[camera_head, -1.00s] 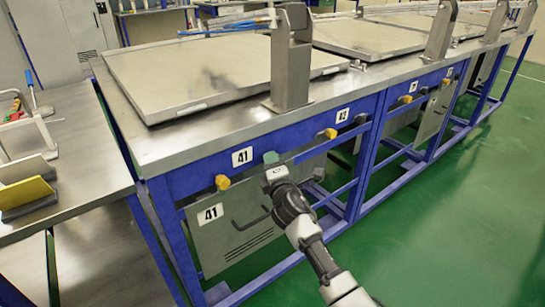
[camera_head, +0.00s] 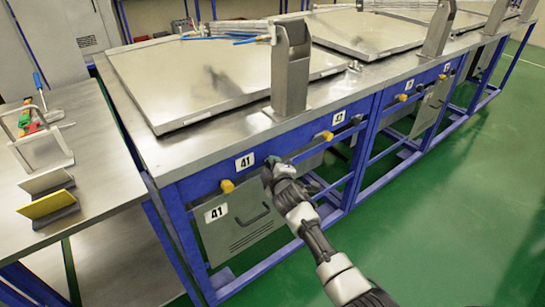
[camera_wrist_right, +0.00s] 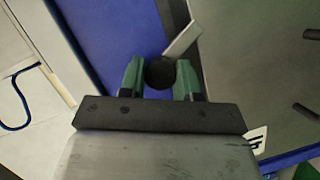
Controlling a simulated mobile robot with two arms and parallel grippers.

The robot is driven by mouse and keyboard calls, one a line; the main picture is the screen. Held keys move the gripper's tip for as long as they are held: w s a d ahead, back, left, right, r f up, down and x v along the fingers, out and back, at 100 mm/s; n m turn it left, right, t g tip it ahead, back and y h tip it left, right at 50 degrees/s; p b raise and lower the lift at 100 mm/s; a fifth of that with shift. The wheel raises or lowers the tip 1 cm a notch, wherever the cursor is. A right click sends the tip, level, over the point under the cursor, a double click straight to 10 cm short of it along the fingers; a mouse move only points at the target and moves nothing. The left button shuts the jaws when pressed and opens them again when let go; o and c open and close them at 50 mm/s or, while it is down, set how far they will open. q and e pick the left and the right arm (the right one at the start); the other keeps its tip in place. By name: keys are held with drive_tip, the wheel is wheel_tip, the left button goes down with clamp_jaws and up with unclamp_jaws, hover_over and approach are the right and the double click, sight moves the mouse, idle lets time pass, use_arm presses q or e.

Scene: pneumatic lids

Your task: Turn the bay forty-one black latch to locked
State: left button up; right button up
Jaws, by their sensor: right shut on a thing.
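The bay forty-one black latch shows in the right wrist view as a round dark knob (camera_wrist_right: 160,73) on the blue frame, with a flat light-grey bar (camera_wrist_right: 183,42) beside it. My right gripper (camera_wrist_right: 161,80) has its two green fingers on either side of the knob, shut on it. In the head view my right gripper (camera_head: 272,163) reaches the blue rail just right of the upper "41" label (camera_head: 245,161) and hides the latch. The grey door (camera_head: 240,222) with a second "41" label hangs below the rail. My left gripper is not in view.
A yellow knob (camera_head: 227,186) sits on the rail left of my right gripper, and another (camera_head: 326,136) to its right. A metal lid (camera_head: 215,80) lies on the bench above. A side table (camera_head: 95,160) with tools stands at left. The green floor (camera_head: 450,220) is clear at right.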

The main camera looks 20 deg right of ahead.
drive_tip(key=shift+d+m+g+y+p, duration=0.1)
drive_tip(key=shift+m+g+y+p, duration=0.35)
drive_tip(key=shift+m+p, duration=0.9)
drive_tip(key=shift+m+g+y+p, duration=0.45)
drive_tip(key=shift+m+p, duration=0.4)
drive_tip(key=shift+p, duration=0.85)
drive_tip(key=o, duration=0.9)
drive_tip(key=shift+o, duration=0.2)
drive_tip(key=shift+s+r, duration=0.1)
drive_tip(key=p+v, duration=0.1)
drive_tip(key=v, duration=0.9)
drive_tip(key=shift+s, duration=0.25)
